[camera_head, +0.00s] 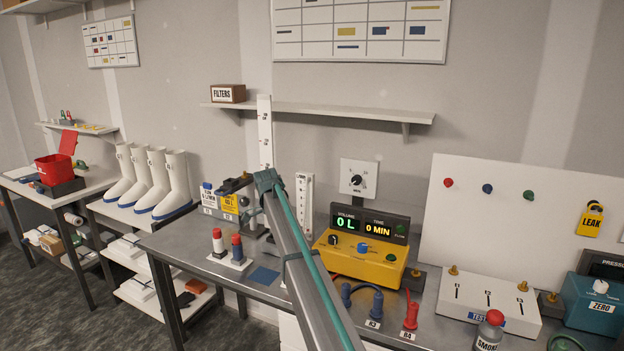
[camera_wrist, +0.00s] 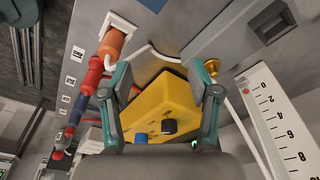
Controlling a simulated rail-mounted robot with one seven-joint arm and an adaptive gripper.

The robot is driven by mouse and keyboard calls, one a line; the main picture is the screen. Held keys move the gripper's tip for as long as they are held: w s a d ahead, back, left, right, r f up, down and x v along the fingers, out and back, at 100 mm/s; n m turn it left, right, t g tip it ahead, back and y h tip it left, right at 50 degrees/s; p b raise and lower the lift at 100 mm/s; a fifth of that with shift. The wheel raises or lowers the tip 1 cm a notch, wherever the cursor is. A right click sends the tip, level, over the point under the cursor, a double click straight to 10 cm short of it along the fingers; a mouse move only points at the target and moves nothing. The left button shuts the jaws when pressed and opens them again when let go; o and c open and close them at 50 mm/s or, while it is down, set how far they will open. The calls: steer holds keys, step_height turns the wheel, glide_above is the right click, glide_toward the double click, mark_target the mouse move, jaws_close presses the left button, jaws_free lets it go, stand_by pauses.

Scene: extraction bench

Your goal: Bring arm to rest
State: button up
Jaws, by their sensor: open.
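My gripper (camera_wrist: 160,74) shows in the wrist view with its two green-grey fingers spread apart and nothing between the tips. Past the fingers is the yellow control box (camera_wrist: 158,105) with a black knob. I cannot tell how far it is from the fingertips. In the head view my arm (camera_head: 300,265) rises from the bottom middle toward the left part of the bench. I cannot make out the gripper clearly there.
A scaled panel (camera_wrist: 283,120) stands right in the wrist view. A wall shelf (camera_head: 330,112) is above.

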steer(key=s+a+f+n+t+h+b, duration=0.1)
steer(key=s+a+f+n, duration=0.3)
steer(key=s+a+f, duration=0.4)
steer(key=s+a+f+n+h+b, duration=0.1)
steer(key=s+a+f+n, duration=0.4)
steer(key=a, duration=0.5)
steer(key=s+d+f+n+g+p, duration=0.1)
steer(key=s+d+f, duration=0.6)
steer(key=d+f, duration=0.35)
steer(key=s+d+f+n+g+p, duration=0.1)
steer(key=s+d+f+g, duration=0.1)
steer(key=s+d+f, duration=0.6)
steer(key=s+d+f+n+g, duration=0.1)
steer(key=s+d+f, duration=0.4)
steer(key=d+f, duration=0.7)
steer(key=s+d+f+n+g+y+p, duration=0.1)
steer(key=s+d+f, duration=0.35)
steer(key=s, duration=0.45)
steer(key=s+d+f+n+g+y, duration=0.1)
steer(key=s+d+f, duration=0.2)
steer(key=s+d, duration=0.35)
steer(key=s+d+n+g+y+p, duration=0.1)
steer(key=s+d+g, duration=0.1)
steer(key=s, duration=2.1)
steer(key=shift+s+d+n+y+p, duration=0.2)
steer(key=shift+d+n+y+p, duration=0.1)
steer(key=shift+d+n+y, duration=0.15)
